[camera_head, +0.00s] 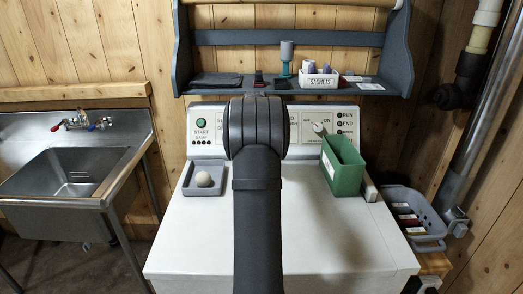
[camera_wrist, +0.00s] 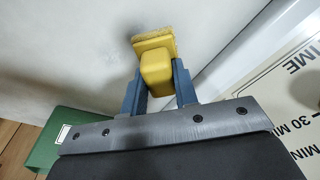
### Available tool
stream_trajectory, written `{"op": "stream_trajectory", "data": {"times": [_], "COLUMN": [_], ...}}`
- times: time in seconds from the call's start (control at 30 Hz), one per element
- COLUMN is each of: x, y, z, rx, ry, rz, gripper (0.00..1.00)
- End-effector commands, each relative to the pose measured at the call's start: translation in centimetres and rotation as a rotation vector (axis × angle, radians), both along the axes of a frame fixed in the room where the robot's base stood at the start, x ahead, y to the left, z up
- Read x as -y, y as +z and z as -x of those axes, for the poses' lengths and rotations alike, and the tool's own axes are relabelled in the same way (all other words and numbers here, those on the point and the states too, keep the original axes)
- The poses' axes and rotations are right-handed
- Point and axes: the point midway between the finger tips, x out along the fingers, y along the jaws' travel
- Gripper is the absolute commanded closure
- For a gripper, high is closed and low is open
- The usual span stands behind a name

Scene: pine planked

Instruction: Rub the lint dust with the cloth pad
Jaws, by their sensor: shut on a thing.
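The cloth pad (camera_wrist: 156,48) is a yellow block with a rough, fuzzy yellow face at its far end. In the wrist view my gripper (camera_wrist: 158,85) is shut on its yellow grip, with one blue-grey finger on each side. The fuzzy face points at the white top of the machine (camera_wrist: 90,65); I cannot tell whether it touches. A faint greyish smudge shows on the white beside the pad, but I cannot tell whether it is the lint dust. In the head view my arm hides the gripper, the pad and the middle of the machine top.
A green bin (camera_head: 342,166) stands at the machine's right rear and a grey tray (camera_head: 187,189) with a pale ball (camera_head: 203,179) at the left. A control panel (camera_head: 308,127) runs behind. A grey basket (camera_head: 428,217) is at right, a sink (camera_head: 70,175) at left. The front top is clear.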

Motion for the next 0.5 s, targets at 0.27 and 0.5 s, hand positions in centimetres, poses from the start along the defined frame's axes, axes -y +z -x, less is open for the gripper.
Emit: {"op": "stream_trajectory", "data": {"times": [0.27, 0.5], "x": [0.0, 0.0], "y": [-2.1, -2.8], "z": [0.5, 2.8], "rx": [0.003, -0.001], "ry": [0.000, 0.000], "rz": [0.000, 0.000], "gripper": [0.95, 0.95]}}
